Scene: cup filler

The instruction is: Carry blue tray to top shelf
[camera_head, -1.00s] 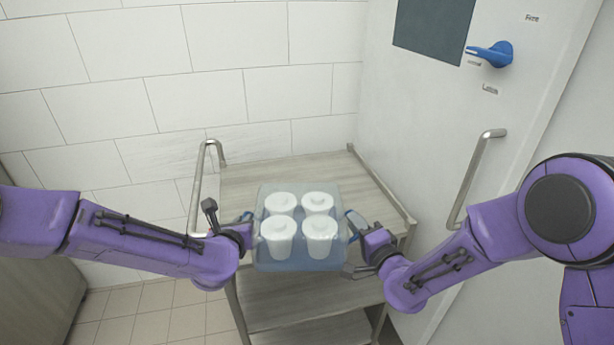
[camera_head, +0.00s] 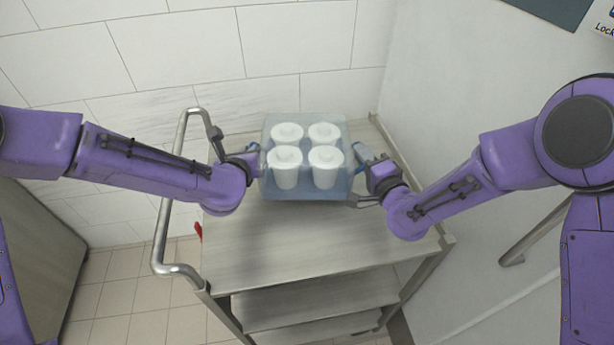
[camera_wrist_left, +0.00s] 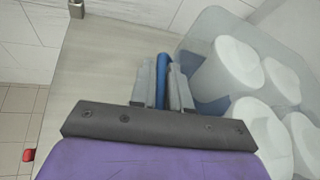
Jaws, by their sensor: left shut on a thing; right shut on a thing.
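The blue tray (camera_head: 306,190) is translucent and holds several white lidded cups (camera_head: 285,168). It is over the rear part of the cart's top shelf (camera_head: 300,245); I cannot tell whether it touches the shelf. My left gripper (camera_head: 255,164) is shut on the tray's left handle. In the left wrist view its fingers (camera_wrist_left: 163,85) clamp the blue handle, with the tray's clear wall (camera_wrist_left: 205,60) at the right. My right gripper (camera_head: 358,182) is shut on the tray's right handle, partly hidden by its own jaws.
The cart has a metal push handle (camera_head: 165,210) on its left and lower shelves (camera_head: 315,298) beneath. A tiled wall (camera_head: 290,45) stands behind and a white door (camera_head: 490,80) to the right. The front of the top shelf is bare. A small red part (camera_head: 198,231) shows at the left.

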